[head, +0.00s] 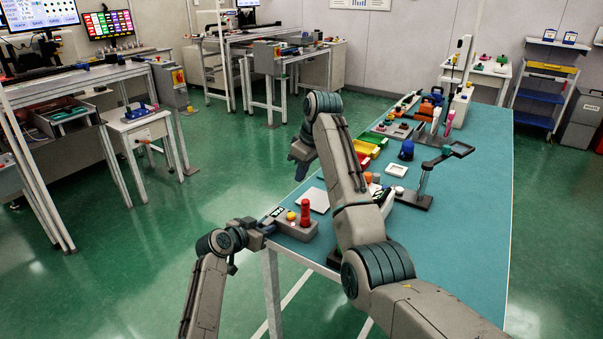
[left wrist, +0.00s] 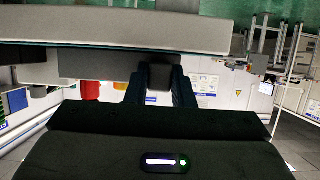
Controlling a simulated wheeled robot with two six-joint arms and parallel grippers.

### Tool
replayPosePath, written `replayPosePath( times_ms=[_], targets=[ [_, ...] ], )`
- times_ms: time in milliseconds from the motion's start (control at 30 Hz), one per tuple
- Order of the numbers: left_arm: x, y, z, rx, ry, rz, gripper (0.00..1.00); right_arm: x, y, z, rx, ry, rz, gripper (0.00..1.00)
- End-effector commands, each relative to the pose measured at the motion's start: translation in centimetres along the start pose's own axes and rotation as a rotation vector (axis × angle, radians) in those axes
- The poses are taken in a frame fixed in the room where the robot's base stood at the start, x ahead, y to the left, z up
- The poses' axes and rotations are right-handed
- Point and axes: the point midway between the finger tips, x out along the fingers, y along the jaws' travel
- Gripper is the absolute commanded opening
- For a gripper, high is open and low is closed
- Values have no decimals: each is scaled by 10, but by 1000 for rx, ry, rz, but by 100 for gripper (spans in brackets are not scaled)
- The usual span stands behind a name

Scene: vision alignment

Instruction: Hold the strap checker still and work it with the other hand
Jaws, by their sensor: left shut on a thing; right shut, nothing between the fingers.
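The strap checker (head: 296,228) is a grey box at the near left corner of the teal table, with a red knob (head: 305,212) and a yellow button (head: 291,216) on top. My left gripper (head: 268,226) is at its left end, shut on it. In the left wrist view the left fingers (left wrist: 160,88) close on a dark grey block (left wrist: 160,74) below a wide pale body. My right gripper (head: 301,152) is shut and empty. It is above and beyond the checker, apart from it, beside the table's left edge. My right arm hides part of the table.
A white square pad (head: 315,200) lies behind the checker. The table's right side (head: 475,220) is clear.

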Motion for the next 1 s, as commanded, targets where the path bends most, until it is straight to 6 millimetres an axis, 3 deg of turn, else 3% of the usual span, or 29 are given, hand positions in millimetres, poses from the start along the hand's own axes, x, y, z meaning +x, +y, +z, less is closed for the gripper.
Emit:
replayPosePath(
  times_ms=[267, 300, 433, 767, 1000],
  targets=[
    [0, 0, 1, 0, -1, 0, 0, 0, 0, 0, 0, 0, 0, 0],
    [0, 0, 1, 0, -1, 0, 24, 0, 0, 0, 0, 0, 0, 0],
    [0, 0, 1, 0, -1, 0, 47, 0, 0, 0, 0, 0, 0, 0],
    [-2, 0, 1, 0, -1, 0, 47, 0, 0, 0, 0, 0, 0, 0],
    [-32, 0, 1, 2, -1, -1, 47, 0, 0, 0, 0, 0, 0, 0]
  ],
)
